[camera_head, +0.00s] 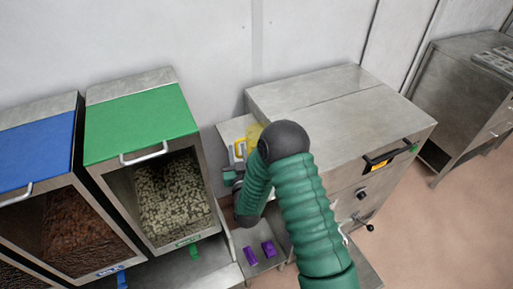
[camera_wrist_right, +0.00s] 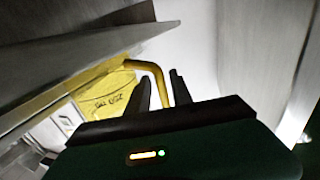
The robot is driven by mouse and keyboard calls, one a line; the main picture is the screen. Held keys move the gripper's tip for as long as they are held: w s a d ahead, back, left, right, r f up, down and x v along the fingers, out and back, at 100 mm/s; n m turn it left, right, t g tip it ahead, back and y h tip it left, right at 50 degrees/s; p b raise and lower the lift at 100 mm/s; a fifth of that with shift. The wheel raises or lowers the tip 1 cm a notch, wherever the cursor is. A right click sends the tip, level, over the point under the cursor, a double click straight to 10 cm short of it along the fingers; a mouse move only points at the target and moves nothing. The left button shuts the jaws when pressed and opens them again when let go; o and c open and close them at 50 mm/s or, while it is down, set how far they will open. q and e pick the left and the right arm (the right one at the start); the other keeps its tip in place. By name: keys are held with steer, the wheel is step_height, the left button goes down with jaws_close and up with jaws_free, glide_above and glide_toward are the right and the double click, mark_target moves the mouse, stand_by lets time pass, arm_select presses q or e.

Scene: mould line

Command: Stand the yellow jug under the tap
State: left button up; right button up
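The yellow jug (camera_head: 253,135) stands in the narrow gap between the green-lidded bin and the steel cabinet, partly hidden behind my right arm. In the right wrist view the jug (camera_wrist_right: 105,92) has dark lettering on its side, and its bent yellow handle (camera_wrist_right: 153,69) reaches between my fingers. My right gripper (camera_head: 232,176) is beside the jug's handle. In the wrist view its two dark fingers (camera_wrist_right: 162,88) are apart, one on each side of the handle, with small gaps showing. I cannot clearly make out the tap. My left gripper is out of view.
A green-lidded bin (camera_head: 143,124) of pale pellets and a blue-lidded bin (camera_head: 36,152) stand at left. A steel cabinet (camera_head: 320,95) with a small display and knobs stands at right. Purple pieces (camera_head: 268,248) lie on a low shelf. Open floor (camera_head: 455,225) lies right.

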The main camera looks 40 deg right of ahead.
steer(key=shift+a, duration=0.1)
jaws_close()
stand_by(1.0)
